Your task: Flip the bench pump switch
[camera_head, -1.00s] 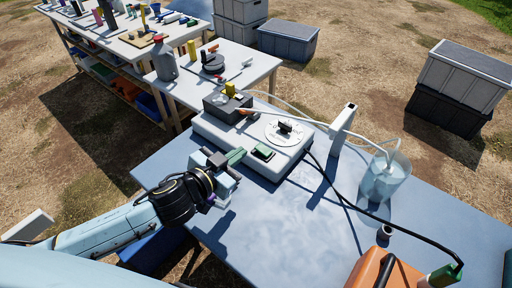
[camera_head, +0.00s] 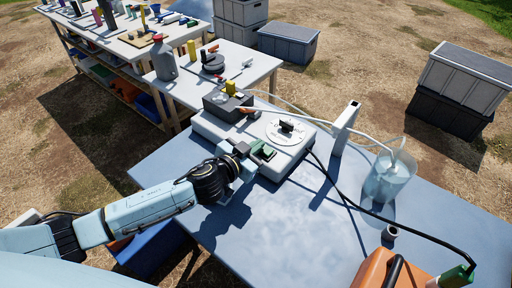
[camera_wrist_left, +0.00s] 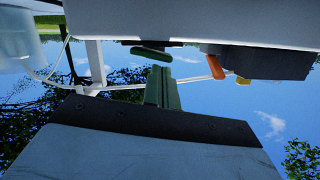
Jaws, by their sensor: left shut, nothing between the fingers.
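The bench pump (camera_head: 213,130) is a white box on the blue-grey table, with a round dial on top. Its switch (camera_head: 267,152) is a green rocker on a dark base at the near right part of the top. My left gripper (camera_head: 253,146) is shut and empty, right beside the switch on its left. In the left wrist view the green fingers (camera_wrist_left: 162,86) are pressed together. They point at the switch (camera_wrist_left: 150,53), which stands out from the white pump body (camera_wrist_left: 200,20). Whether the fingertips touch the switch I cannot tell. My right gripper is not in view.
A clear beaker (camera_head: 387,176) with tubes stands on the right of the table, near a white upright holder (camera_head: 344,129). The table's front middle is clear.

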